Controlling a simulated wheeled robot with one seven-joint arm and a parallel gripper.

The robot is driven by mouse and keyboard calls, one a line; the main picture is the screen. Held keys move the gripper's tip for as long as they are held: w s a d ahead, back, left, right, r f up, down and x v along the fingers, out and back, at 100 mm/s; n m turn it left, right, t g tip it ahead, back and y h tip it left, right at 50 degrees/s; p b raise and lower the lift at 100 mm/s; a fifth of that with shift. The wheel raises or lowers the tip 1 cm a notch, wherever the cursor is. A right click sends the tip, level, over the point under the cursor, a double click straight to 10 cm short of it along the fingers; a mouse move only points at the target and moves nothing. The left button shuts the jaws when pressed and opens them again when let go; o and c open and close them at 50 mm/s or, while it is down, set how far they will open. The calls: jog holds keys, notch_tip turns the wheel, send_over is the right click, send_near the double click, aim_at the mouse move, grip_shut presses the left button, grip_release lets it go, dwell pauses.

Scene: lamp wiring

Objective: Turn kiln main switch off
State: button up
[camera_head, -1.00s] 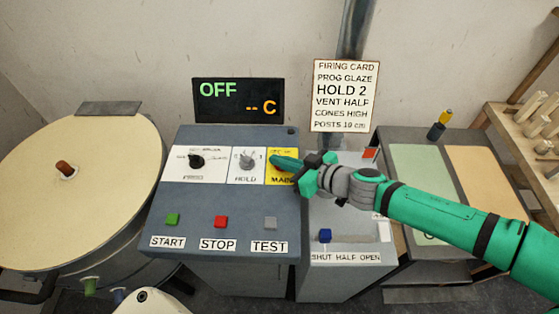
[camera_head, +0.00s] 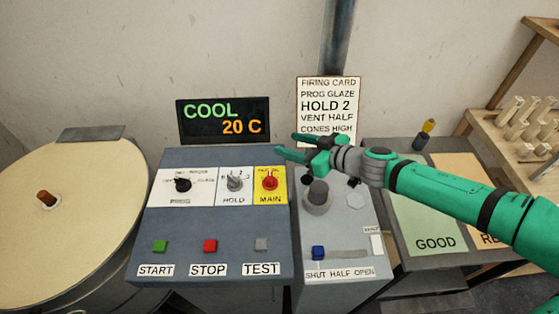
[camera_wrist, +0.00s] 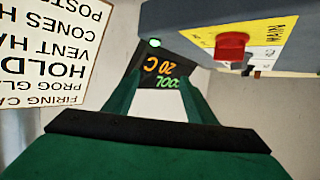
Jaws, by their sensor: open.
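The kiln main switch (camera_head: 270,181) is a red knob on a yellow plate labelled MAIN, at the right end of the grey control panel's (camera_head: 170,222) upper row. It also shows as a red knob in the wrist view (camera_wrist: 231,45). The display (camera_head: 223,120) above the panel reads COOL and 20 C, and it appears upside down in the wrist view (camera_wrist: 160,70). My gripper (camera_head: 283,145) is open and empty, above and slightly right of the main switch, apart from it. The switch's small position markings are too small to read in the head view.
PROG (camera_head: 183,185) and HOLD (camera_head: 235,183) knobs sit left of the main switch. START (camera_head: 160,246), STOP (camera_head: 210,245) and TEST (camera_head: 261,244) buttons are below. A blue vent slider (camera_head: 318,252) is to the right. The firing card (camera_head: 328,110) hangs behind my gripper.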

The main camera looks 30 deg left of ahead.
dwell(0.6)
jog(key=v, duration=1)
jog(key=shift+d, duration=0.35)
jog(key=shift+r, duration=0.15)
